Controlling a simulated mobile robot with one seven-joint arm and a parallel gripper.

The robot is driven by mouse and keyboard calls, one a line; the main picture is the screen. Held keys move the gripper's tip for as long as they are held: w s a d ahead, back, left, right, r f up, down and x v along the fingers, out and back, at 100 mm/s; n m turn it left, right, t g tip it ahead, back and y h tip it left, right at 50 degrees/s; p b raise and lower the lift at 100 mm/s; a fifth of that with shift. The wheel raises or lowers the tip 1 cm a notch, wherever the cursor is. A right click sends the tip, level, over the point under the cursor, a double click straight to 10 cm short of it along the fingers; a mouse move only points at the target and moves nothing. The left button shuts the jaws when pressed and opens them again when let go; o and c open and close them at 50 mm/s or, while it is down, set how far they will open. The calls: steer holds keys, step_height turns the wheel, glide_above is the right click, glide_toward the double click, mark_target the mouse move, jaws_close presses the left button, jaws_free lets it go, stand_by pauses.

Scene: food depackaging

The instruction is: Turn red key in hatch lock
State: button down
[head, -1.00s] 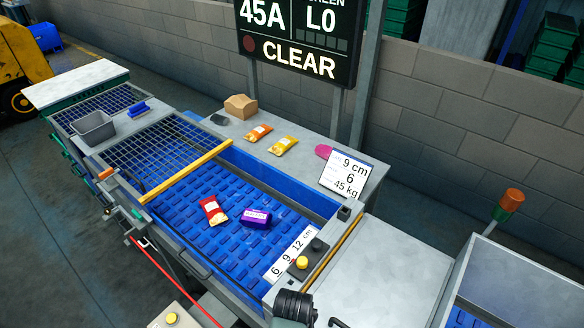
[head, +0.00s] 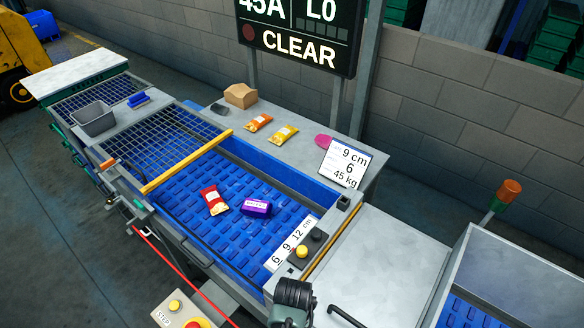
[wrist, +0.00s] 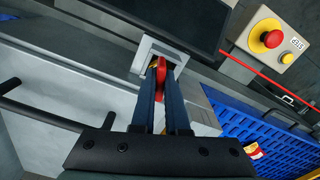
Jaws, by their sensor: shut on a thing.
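In the wrist view my gripper (wrist: 160,88) is shut on the red key (wrist: 161,72). The key stands at a square grey lock housing (wrist: 145,52), its red head between my two dark fingers. A bit of brass colour shows beside the key. The fingers hide much of the key and the lock opening, so how far the key is turned cannot be told. In the head view the key and my fingertips are not visible; only a dark part of my arm shows at the bottom edge.
A control box with a red stop button (wrist: 271,39) and a yellow button (wrist: 287,58) is near the lock. The blue belt (head: 190,177) carries a red packet (head: 214,200) and a purple packet (head: 256,208). A black bar handle (wrist: 40,115) is at the left of the wrist view.

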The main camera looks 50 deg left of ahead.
stand_by(0.3)
steer(key=m, duration=0.4)
steer(key=shift+p, duration=0.3)
steer(key=shift+m, duration=1.8)
steer(key=shift+m+p, duration=0.35)
steer(key=shift+m, duration=0.45)
steer(key=c, duration=1)
jaws_free()
steer(key=shift+o, duration=0.2)
